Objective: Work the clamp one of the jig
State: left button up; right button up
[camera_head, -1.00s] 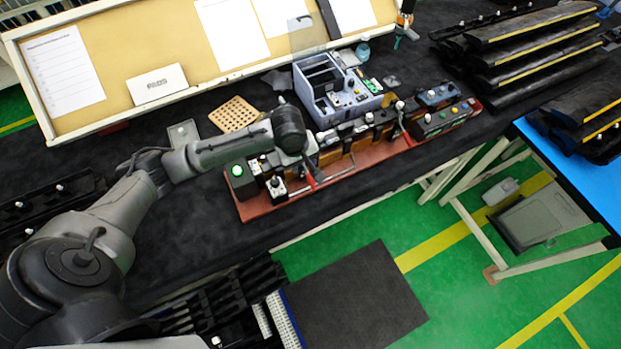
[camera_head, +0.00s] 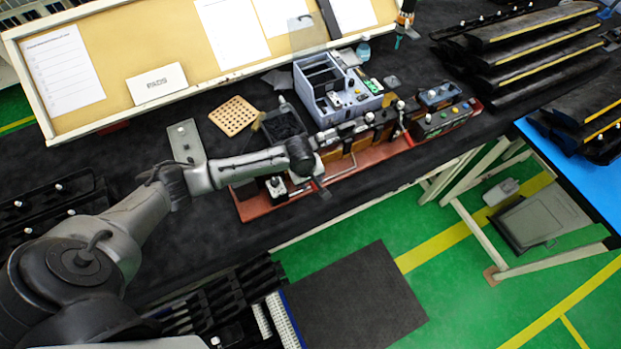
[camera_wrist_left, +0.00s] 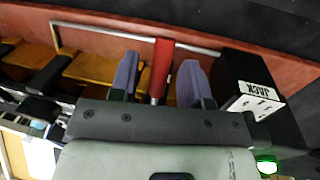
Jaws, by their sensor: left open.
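The jig is a long red-brown base (camera_head: 375,158) with blocks and clamps on it, lying along the front of the dark bench; its red base also shows in the left wrist view (camera_wrist_left: 290,70). In the left wrist view a red clamp handle (camera_wrist_left: 162,65) stands between the two purple-grey fingers of my left gripper (camera_wrist_left: 157,80). The fingers are open, with a visible gap on each side of the handle. In the head view my left gripper (camera_head: 318,186) is over the left part of the jig, partly hidden by its own wrist. My right gripper is not in view.
A black box marked JACK (camera_wrist_left: 248,85) sits close right of the fingers in the wrist view. Behind the jig are a grey-blue bin (camera_head: 310,95), a dark tray (camera_head: 283,124) and a perforated tan board (camera_head: 233,115). Bench in front of the jig is clear.

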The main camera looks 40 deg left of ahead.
pick_arm(q)
jog(key=shift+c, duration=0.4)
grip_shut()
